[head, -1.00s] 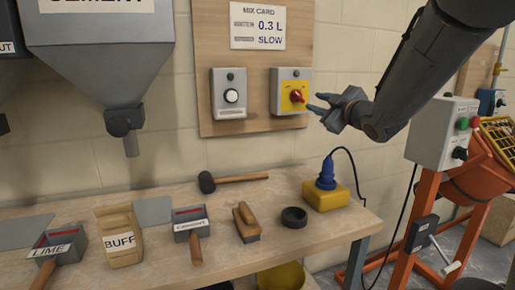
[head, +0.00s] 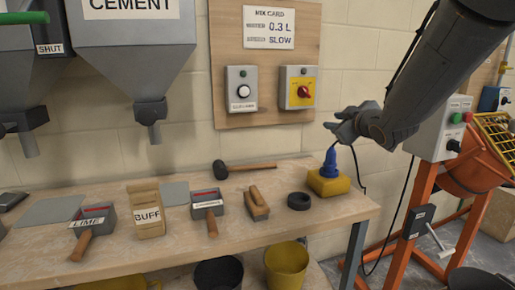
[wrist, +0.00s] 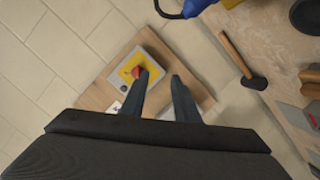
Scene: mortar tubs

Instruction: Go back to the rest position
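My gripper (head: 337,127) is in the air in the head view, below and right of the yellow switch box and just above the blue plug. In the wrist view my gripper (wrist: 158,88) shows two dark fingers with a gap between them and nothing held. The switch box (head: 298,88), grey with a yellow plate and a red knob, is on the wooden board. It also shows in the wrist view (wrist: 137,68), partly behind a finger. A grey box with a round white dial (head: 243,90) is beside it.
The workbench (head: 100,262) holds a mallet (head: 243,168), a float (head: 257,203), a black ring (head: 299,201), labelled scoops and a yellow block (head: 328,182) with a blue plug (head: 329,160). An orange mixer (head: 470,160) stands at the right. Hoppers hang at upper left.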

